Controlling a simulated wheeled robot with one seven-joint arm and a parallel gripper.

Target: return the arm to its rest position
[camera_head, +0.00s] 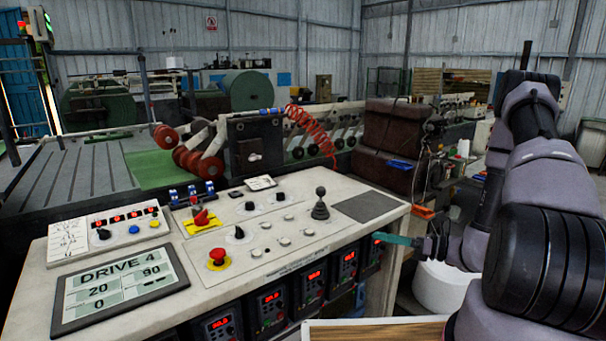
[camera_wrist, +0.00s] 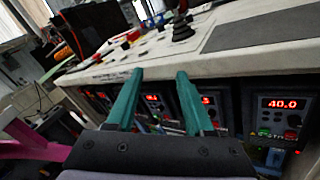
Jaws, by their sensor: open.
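My gripper (camera_head: 394,239) shows at the right of the head view, beside the right end of the control console (camera_head: 372,283). Its teal fingers point left toward the console's side. In the wrist view my gripper (camera_wrist: 159,76) is open, with two teal fingers apart and nothing between them. The fingertips appear just below the front edge of the console top. My grey and black arm fills the right side of the head view, reaching up and then down to the gripper.
The console carries a black joystick (camera_head: 320,204), a red emergency button (camera_head: 217,258) and a display (camera_head: 120,288). Red-lit drive units (camera_wrist: 283,116) line its front. A white cylinder (camera_head: 442,287) stands below my gripper. A wooden-topped surface (camera_head: 375,332) lies at the bottom.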

